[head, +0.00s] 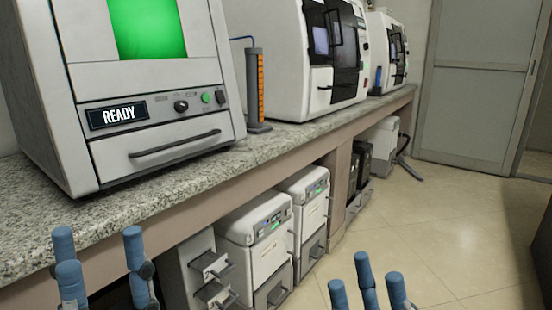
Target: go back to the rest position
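My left gripper (100,262) shows at the bottom left of the head view, just in front of the bench edge. Its blue fingers point up and stand well apart, with nothing between them. My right gripper (368,284) shows at the bottom, right of the middle, over the tiled floor. Its blue fingers also stand apart and hold nothing. The lower parts of both grippers are cut off by the frame edge.
A speckled stone bench (190,178) runs along the left. It carries a machine marked READY (155,132), an orange-striped column (257,90) and more white machines (285,60). White units (262,235) stand beneath it. The tiled floor (440,225) is open before a grey door (478,85).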

